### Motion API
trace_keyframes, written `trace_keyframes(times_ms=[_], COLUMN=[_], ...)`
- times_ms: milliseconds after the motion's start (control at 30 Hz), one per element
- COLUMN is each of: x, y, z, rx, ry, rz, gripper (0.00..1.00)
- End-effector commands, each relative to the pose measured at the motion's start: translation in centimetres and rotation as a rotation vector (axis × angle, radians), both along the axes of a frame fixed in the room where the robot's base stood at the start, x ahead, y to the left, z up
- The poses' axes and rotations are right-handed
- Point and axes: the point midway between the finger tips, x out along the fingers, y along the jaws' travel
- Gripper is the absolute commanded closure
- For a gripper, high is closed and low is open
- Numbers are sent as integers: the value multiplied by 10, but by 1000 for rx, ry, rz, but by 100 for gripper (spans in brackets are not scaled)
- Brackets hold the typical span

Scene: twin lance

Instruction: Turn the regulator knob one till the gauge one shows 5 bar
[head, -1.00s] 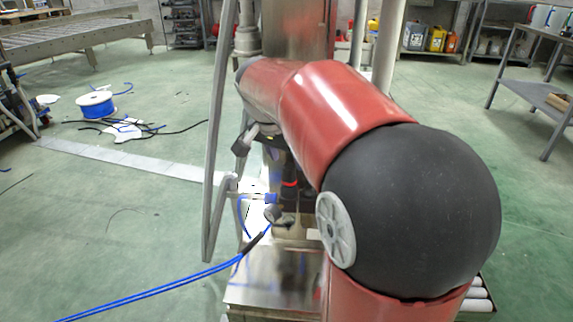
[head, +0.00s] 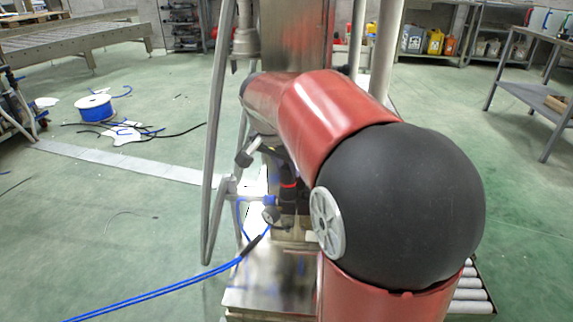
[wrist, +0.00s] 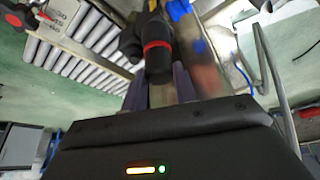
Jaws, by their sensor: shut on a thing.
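The regulator knob (wrist: 157,62) is a black cylinder with a red ring, between the fingers of my gripper (wrist: 160,84) in the wrist view. The gripper is shut on it. In the head view the knob and its red ring (head: 288,185) show below my arm, which hides most of the gripper. A small round dark gauge (head: 270,214) sits just below and left of the knob, by the blue hoses. Its face is too small to read. I cannot tell which regulator number this is.
Blue hoses (head: 160,291) run from the fittings to the lower left. A grey metal frame post (head: 218,130) stands left of my arm. A steel machine base (head: 265,285) lies below. A roller conveyor (wrist: 80,50) shows in the wrist view.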

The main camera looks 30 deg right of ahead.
Motion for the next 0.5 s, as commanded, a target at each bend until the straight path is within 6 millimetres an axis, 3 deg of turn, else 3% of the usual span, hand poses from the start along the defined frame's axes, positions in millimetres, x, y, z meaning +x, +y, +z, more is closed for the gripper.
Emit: trace_keyframes(times_ms=[267,500], x=[-1,-2], y=[-1,-1], z=[0,0], rx=[-2,-3], ry=[0,-1], rz=[81,254], gripper=[94,94])
